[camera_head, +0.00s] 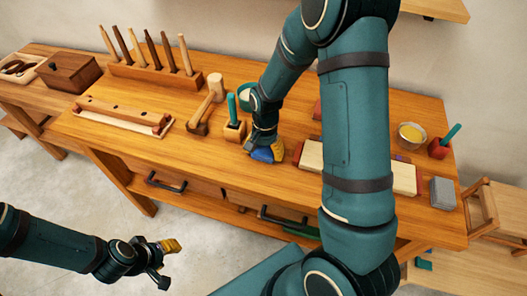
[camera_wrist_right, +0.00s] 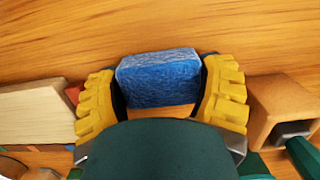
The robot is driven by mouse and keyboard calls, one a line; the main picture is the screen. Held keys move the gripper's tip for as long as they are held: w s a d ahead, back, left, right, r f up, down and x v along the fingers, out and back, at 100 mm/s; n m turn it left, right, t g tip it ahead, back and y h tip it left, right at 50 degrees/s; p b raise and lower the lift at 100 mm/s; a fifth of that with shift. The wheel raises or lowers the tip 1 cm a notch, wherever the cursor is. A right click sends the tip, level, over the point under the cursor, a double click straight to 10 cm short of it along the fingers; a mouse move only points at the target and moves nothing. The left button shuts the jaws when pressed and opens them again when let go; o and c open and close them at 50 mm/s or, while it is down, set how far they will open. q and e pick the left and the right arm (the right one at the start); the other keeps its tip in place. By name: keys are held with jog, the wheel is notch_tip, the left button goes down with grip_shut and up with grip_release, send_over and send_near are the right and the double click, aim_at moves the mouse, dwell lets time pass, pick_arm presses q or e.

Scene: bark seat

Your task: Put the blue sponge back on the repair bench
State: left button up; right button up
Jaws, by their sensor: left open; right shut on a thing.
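The blue sponge (camera_wrist_right: 158,78) is a small rough block between the yellow fingers of my right gripper (camera_wrist_right: 160,92). In the head view the blue sponge (camera_head: 262,154) shows under my right gripper (camera_head: 265,150), at the bench top near its front edge. The gripper is shut on it. I cannot tell whether the sponge touches the wood. The repair bench (camera_head: 225,160) is a long wooden table with drawers. My left gripper (camera_head: 168,256) is open and empty, low in front of the bench, over the floor.
Left of the sponge stand a wooden block with a teal handle (camera_head: 233,130) and a mallet (camera_head: 207,105). To its right lies a cream block (camera_head: 311,156), partly behind my arm. A grey block (camera_head: 443,193) and a bowl (camera_head: 411,136) are further right. Front wood between is clear.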

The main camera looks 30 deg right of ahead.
jog(key=shift+f, duration=0.1)
jog(key=o, duration=1)
jog(key=shift+r, duration=0.45)
jog(key=r, duration=0.3)
jog(key=r+p, duration=0.1)
jog(key=r, duration=0.3)
jog(key=d+r+p, duration=0.1)
jog(key=r, duration=0.3)
jog(key=shift+w+r, duration=0.2)
jog(key=shift+w, duration=0.2)
